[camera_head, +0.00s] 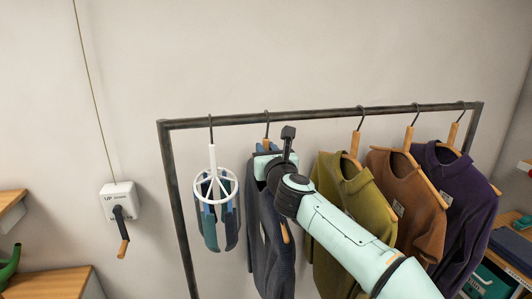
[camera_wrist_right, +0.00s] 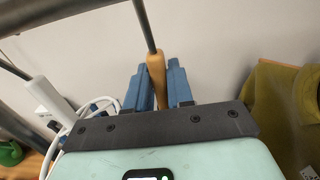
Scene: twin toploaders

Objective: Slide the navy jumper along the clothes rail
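The navy jumper (camera_head: 268,242) hangs from the clothes rail (camera_head: 320,112), second item from the left end, on a wooden hanger (camera_wrist_right: 156,72). My right gripper (camera_head: 266,148) is at the top of this hanger, just below its hook. In the right wrist view its blue fingers (camera_wrist_right: 160,88) stand on both sides of the wooden neck and appear closed on it. My right wrist and arm hide part of the jumper's right shoulder. My left gripper is not in view.
A white round sock hanger (camera_head: 213,185) with blue pieces hangs left of the jumper. Olive (camera_head: 352,215), brown (camera_head: 408,200) and purple (camera_head: 462,205) garments hang to the right. The rail is bare between the jumper and the olive garment. A white crank box (camera_head: 120,202) is on the wall.

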